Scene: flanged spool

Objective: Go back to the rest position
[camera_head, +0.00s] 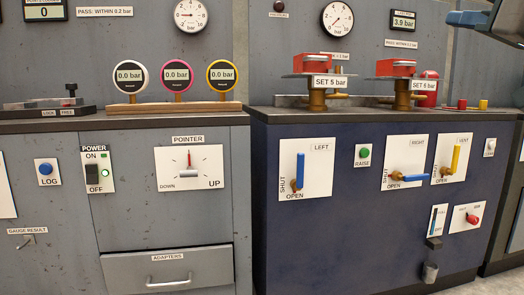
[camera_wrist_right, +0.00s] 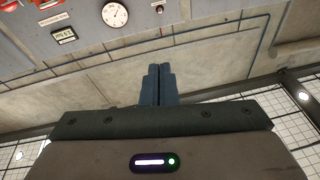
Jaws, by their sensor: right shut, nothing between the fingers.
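My right gripper (camera_head: 460,18) shows at the top right corner of the head view, in front of the upper wall and above the blue cabinet, clear of the bench things. In the right wrist view its two blue-grey fingers (camera_wrist_right: 158,84) are together, with nothing between them. They point at a bare wall area below some gauges. My left gripper is in neither view.
A blue cabinet (camera_head: 345,235) carries blue LEFT (camera_head: 299,171) and RIGHT (camera_head: 408,178) handles and a yellow VENT handle (camera_head: 454,160). Red-topped fittings (camera_head: 314,63) stand on it. Three round gauges (camera_head: 177,77) stand on the left bench. Space before the cabinets looks clear.

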